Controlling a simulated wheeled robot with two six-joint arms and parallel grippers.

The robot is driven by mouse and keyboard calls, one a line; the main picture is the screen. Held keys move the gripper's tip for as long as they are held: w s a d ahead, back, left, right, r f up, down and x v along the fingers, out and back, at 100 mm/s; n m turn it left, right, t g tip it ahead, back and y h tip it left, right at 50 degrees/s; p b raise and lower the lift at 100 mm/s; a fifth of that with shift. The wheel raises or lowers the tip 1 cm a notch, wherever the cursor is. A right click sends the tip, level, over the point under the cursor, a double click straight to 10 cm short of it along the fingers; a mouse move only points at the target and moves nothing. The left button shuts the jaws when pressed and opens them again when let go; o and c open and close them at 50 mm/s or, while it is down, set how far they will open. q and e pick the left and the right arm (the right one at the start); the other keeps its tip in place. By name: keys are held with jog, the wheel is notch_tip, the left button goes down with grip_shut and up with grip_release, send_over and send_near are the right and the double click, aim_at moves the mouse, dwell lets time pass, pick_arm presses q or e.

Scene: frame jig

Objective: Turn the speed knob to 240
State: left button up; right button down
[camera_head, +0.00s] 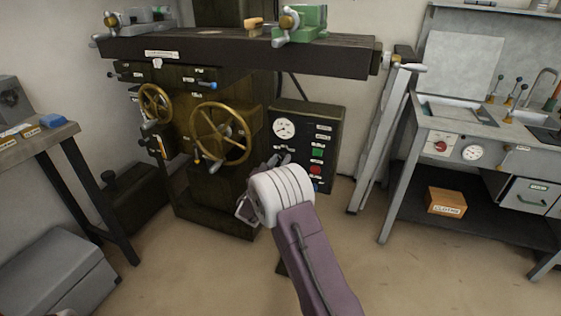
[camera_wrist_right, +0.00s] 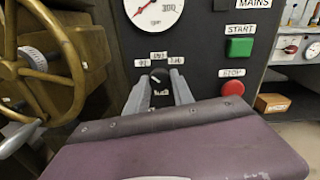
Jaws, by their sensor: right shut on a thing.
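The speed knob (camera_wrist_right: 159,76) is a small black dial on the dark control panel (camera_head: 322,125), below the round rpm gauge (camera_wrist_right: 153,8). Three small white labels sit above it, too small to read surely, and another lies below it. A pale mark shows on the knob's face, but I cannot tell exactly which label it points to. My right gripper (camera_head: 279,160) reaches the lower left of the panel. In the right wrist view its two grey fingers lie on either side of the knob and are shut on it. In the head view the gripper hides the knob.
A green START button (camera_wrist_right: 239,47) and a red STOP button (camera_wrist_right: 233,88) lie right of the knob. A brass handwheel (camera_head: 221,133) stands close on the left. A machine table (camera_head: 230,52) overhangs the panel. Open floor lies in front.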

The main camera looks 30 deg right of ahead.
jog(key=shift+f, duration=0.1)
jog(key=shift+f+m+b, duration=0.1)
jog(key=shift+m+b, duration=0.3)
jog(key=shift+b, duration=0.3)
jog(key=m+b, duration=0.2)
jog(key=b, duration=0.2)
jog(key=m+b, duration=0.5)
jog(key=b, duration=0.2)
jog(key=shift+f+m+b, duration=0.3)
jog(key=shift+f+m, duration=0.05)
jog(key=shift+m, duration=0.05)
jog(key=m+b, duration=0.4)
jog(key=b, duration=0.1)
jog(key=m+b, duration=0.3)
jog(key=b, duration=0.3)
jog(key=shift+r+m, duration=0.2)
jog(key=shift+m, duration=0.2)
jog(key=shift+r+m+h+b, duration=0.2)
jog(key=shift+m+h+b, duration=0.1)
jog(key=shift+m+b, duration=0.75)
jog(key=c, duration=1.1)
grip_release()
